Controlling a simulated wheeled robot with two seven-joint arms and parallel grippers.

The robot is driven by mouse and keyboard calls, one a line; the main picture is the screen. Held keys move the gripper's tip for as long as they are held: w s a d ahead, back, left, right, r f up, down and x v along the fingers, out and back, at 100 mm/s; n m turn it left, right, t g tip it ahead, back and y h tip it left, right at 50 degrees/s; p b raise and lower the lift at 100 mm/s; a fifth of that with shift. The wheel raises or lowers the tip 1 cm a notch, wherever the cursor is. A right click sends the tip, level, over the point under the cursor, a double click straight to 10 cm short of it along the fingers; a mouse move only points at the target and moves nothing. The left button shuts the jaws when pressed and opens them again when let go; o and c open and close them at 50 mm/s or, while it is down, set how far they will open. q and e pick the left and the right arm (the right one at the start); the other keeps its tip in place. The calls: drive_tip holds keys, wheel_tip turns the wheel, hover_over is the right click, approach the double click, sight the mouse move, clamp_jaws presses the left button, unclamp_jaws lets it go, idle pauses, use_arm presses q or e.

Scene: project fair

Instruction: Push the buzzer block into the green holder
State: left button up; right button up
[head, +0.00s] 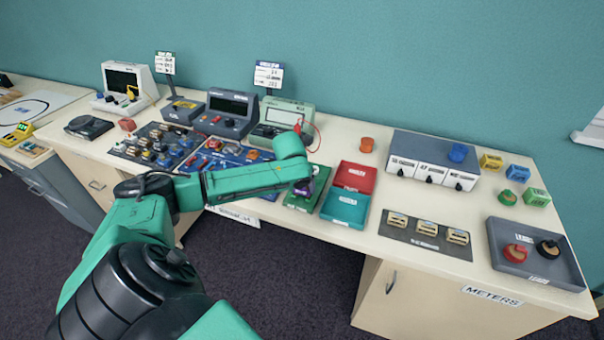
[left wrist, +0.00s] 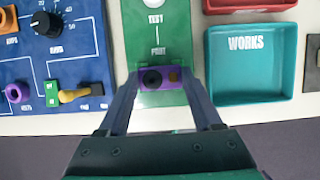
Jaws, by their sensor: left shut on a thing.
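A purple block with a round black disc, which looks like the buzzer block (left wrist: 159,79), is between the fingers of my left gripper (left wrist: 162,84), which is shut on it. The block is over the near end of a green board (left wrist: 157,38) with white lettering. In the head view the green board (head: 297,201) is partly hidden by my left arm, and my left gripper (head: 304,187) is at it. A pale green edge shows beside the block; I cannot tell whether the block is seated in a holder or held above it. My right gripper is not in view.
A teal tray (head: 345,207) and a red tray (head: 355,177) stand just right of the green board. A blue board (left wrist: 52,60) with knobs and parts lies to its left. Meters stand behind. The table's front edge is close to the gripper.

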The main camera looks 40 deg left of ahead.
use_arm(q)
drive_tip(key=shift+f, duration=0.5)
drive_tip(key=o, duration=1.4)
drive_tip(key=shift+c, duration=0.5)
drive_tip(key=shift+o, duration=0.6)
drive_tip(key=shift+r+p, duration=0.3)
drive_tip(key=shift+r, duration=0.1)
wheel_tip(320, 180, up, 8)
drive_tip(key=p, duration=0.8)
drive_tip(key=shift+f, duration=0.35)
